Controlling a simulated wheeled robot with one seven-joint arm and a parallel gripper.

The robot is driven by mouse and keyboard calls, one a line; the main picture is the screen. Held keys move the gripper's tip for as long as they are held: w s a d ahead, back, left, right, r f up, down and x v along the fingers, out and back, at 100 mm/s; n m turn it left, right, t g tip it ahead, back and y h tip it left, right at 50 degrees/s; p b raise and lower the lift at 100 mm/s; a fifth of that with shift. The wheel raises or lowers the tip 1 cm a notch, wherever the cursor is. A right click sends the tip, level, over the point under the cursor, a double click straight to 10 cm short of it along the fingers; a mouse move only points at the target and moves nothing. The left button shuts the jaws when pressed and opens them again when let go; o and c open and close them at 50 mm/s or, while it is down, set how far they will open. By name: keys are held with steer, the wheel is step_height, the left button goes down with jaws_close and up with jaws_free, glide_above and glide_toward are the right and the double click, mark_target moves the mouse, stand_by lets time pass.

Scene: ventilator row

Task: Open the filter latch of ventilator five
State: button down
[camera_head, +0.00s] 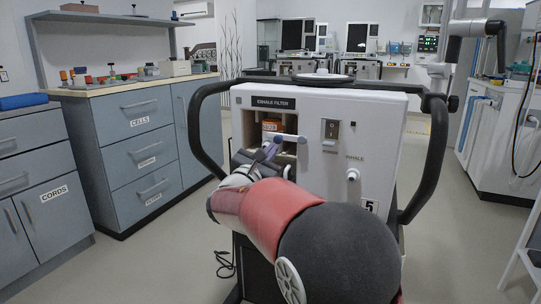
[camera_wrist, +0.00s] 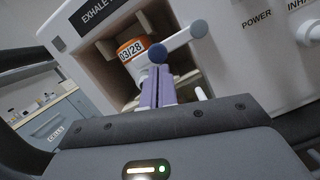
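Ventilator five (camera_head: 380,120) is a white box with a "5" tag at its lower right. Its open compartment under the "EXHALE FILTER" label (camera_head: 272,102) holds a filter with an orange band (camera_head: 272,125), marked 03/28 in the wrist view (camera_wrist: 133,49). In the head view, my arm hides the compartment's lower part.
A black rail handle (camera_head: 436,150) curves around the ventilator's right side, and another (camera_head: 197,130) around its left. A power switch (camera_head: 331,129) and a white inhale port (camera_head: 352,174) are right of the compartment. Grey drawer cabinets (camera_head: 140,150) stand at left.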

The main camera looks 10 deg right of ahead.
mark_target(270, 135)
steer(key=shift+r+m, duration=0.2)
steer(key=shift+m, duration=0.1)
steer(key=r+m+b, duration=0.1)
steer(key=m, duration=0.1)
steer(key=r+m+g+h+b, duration=0.1)
steer(key=m, duration=0.1)
steer(key=shift+w+a, duration=0.1)
steer(key=shift+a, duration=0.05)
step_height(270, 135, up, 2)
steer(key=m+g+b, duration=0.1)
steer(key=m+b, duration=0.1)
steer(key=m, duration=0.2)
steer(key=shift+r, duration=0.1)
steer(key=r+m, duration=0.1)
steer(key=m, duration=0.1)
steer(key=s+d+r+m+g, duration=0.1)
steer(key=m, duration=0.2)
steer(key=d+r+m+g+b, duration=0.1)
steer(key=m, duration=0.1)
steer(key=shift+s+d+r+m, duration=0.25)
steer(key=shift+s+r+m, duration=0.05)
steer(key=shift+r+m, duration=0.1)
steer(key=shift+a, duration=0.1)
